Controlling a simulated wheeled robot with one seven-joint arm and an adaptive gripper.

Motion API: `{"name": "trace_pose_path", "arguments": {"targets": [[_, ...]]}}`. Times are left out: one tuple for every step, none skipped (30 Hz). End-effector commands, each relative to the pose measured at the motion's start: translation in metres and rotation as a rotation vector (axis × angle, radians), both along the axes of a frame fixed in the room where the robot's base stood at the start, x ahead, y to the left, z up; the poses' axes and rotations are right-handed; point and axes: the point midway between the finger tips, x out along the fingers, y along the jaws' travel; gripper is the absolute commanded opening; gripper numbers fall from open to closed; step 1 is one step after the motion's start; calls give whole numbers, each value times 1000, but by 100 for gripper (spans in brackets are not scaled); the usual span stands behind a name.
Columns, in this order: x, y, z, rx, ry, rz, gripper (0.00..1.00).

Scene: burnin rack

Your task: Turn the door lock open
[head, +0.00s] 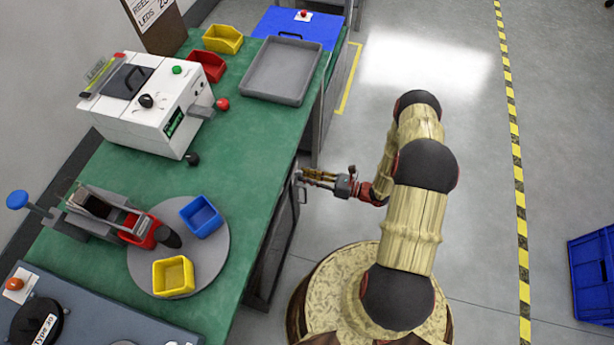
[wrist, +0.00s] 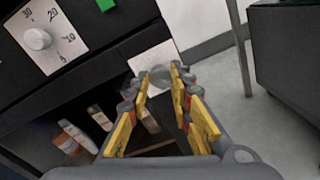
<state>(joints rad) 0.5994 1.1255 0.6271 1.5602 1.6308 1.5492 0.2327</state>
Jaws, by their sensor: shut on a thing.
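My gripper (head: 312,176) reaches left to the front of the green bench, at the upper part of the dark-framed door (head: 275,247) under the benchtop. In the wrist view its yellow fingers (wrist: 160,80) close around a small grey knob, the door lock (wrist: 161,72), in front of a pale plate (wrist: 153,57). The fingertips partly hide the lock, and its turn angle cannot be told. A grey door handle (head: 295,195) shows just below the gripper in the head view. The door appears closed against the bench.
A dial panel (wrist: 43,37) and a green button (wrist: 106,4) are at upper left in the wrist view. Bottles and boxes (wrist: 75,138) show inside the cabinet. Trays and a white machine (head: 150,100) stand on the benchtop (head: 240,150). Open floor (head: 480,130) lies right.

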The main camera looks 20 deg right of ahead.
Motion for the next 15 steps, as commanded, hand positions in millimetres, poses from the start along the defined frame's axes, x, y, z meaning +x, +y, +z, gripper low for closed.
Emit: {"name": "trace_pose_path", "arguments": {"targets": [[1,-1,0,24,34,-1,0],[1,-1,0,40,57,-1,0],[1,-1,0,63,87,-1,0],[1,-1,0,78,110,-1,0],[1,-1,0,95,134,-1,0],[1,-1,0,117,163,-1,0],[1,-1,0,134,186,-1,0],[1,-1,0,150,209,-1,0],[1,-1,0,171,238,-2,0],[1,-1,0,187,260,-1,0],[1,-1,0,202,282,-2,0],[2,-1,0,222,309,-2,0],[2,-1,0,237,330,-2,0],[2,-1,0,251,349,-1,0],[2,-1,0,270,374,-2,0]]}}
